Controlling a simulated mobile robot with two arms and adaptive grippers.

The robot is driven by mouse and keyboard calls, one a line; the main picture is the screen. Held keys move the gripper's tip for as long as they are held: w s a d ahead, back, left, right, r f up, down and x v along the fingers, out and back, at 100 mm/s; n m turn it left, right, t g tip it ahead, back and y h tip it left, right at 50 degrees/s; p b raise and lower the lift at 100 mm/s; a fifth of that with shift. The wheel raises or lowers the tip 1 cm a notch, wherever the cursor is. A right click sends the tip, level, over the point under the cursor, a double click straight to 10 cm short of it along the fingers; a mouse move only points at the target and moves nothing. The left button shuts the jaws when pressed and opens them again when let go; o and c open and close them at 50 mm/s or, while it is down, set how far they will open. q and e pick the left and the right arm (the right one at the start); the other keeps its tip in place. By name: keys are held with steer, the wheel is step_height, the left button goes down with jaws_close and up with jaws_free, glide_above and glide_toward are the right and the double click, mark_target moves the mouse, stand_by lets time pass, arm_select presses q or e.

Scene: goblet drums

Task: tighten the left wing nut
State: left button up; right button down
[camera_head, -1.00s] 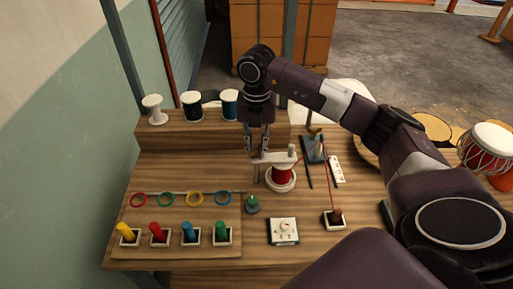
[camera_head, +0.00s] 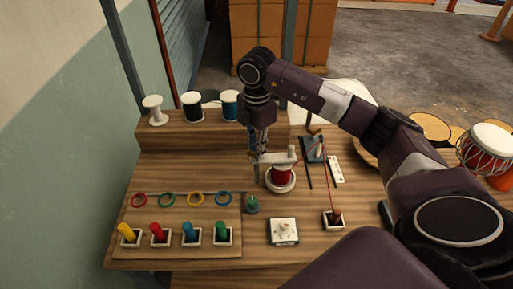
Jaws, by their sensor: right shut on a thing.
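My right gripper (camera_head: 262,150) points down from above, its fingers close together. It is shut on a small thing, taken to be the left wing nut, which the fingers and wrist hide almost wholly. A pale crank bar (camera_head: 274,158) lies just in front of the fingertips; I cannot tell whether they touch it. Below the bar is a spool of red thread (camera_head: 281,178). A brass-coloured wing nut (camera_head: 315,131) shows to the right, above a blue block (camera_head: 312,150). My left gripper is not in view.
Thread spools (camera_head: 192,105) stand on the raised back shelf. Coloured pegs (camera_head: 158,232) and rings (camera_head: 195,199) are at the front left. A dial box (camera_head: 283,231) and a small tray (camera_head: 333,220) are at the front. A red thread runs towards the tray. A drum (camera_head: 490,148) is at right.

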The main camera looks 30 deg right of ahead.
steer(key=shift+w+m, duration=0.1)
steer(key=shift+m, duration=0.4)
steer(key=c, duration=1.8)
jaws_free()
steer(key=shift+c, duration=0.2)
step_height(320, 180, up, 12)
